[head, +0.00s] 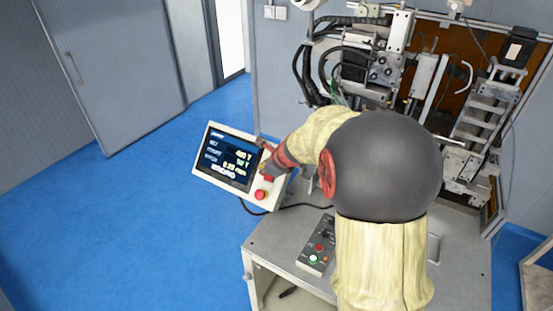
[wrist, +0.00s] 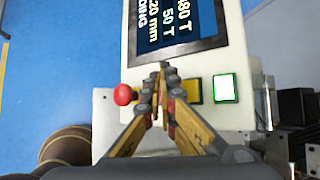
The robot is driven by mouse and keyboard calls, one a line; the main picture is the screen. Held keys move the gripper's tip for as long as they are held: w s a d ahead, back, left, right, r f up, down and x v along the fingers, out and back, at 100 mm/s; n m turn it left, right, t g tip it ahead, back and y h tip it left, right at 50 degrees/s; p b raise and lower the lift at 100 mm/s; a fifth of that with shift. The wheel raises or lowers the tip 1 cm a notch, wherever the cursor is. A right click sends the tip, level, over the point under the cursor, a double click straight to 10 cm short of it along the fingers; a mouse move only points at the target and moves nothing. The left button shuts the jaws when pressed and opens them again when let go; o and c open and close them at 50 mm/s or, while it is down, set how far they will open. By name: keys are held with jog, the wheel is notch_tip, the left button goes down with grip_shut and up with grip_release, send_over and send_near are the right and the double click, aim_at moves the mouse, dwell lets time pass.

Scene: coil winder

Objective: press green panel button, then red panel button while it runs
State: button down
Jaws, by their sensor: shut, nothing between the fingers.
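The control panel (head: 282,188) is a pale tilted box with a dark screen (head: 231,158), which also shows in the wrist view (wrist: 178,18). The green button (wrist: 225,87) is a brightly lit square right of my fingers in the wrist view. A red patch (head: 268,178), seemingly the red panel button, shows beside my gripper in the head view; my fingers cover that area in the wrist view. A round red knob (wrist: 123,95) stands at the panel's edge, also in the head view (head: 260,195). My gripper (wrist: 163,66) is shut and empty over the panel, below the screen; contact is unclear.
A yellow button (wrist: 193,90) lies between my fingers and the green one. A small control box (head: 315,252) with red and pale green buttons sits on the grey bench (head: 270,240). Winder machinery (head: 400,70) fills the back right. Blue floor (head: 150,220) is clear at left.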

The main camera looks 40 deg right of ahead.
jog(key=shift+s+a+f+b, duration=0.2)
jog(key=shift+a+f+b, duration=0.15)
jog(key=shift+a+f, duration=0.25)
jog(key=shift+d+f, duration=0.1)
jog(key=shift+w+d+f, duration=0.15)
jog(key=shift+d+f, duration=0.1)
jog(key=shift+d, duration=0.05)
jog(key=shift+d+f+b, duration=0.25)
jog(key=shift+f+b, duration=0.05)
jog(key=shift+b, duration=0.1)
dwell(0.7)
jog(key=shift+r, duration=0.1)
jog(key=shift+a+r+p, duration=0.45)
jog(key=shift+a+p, duration=0.1)
dwell(0.3)
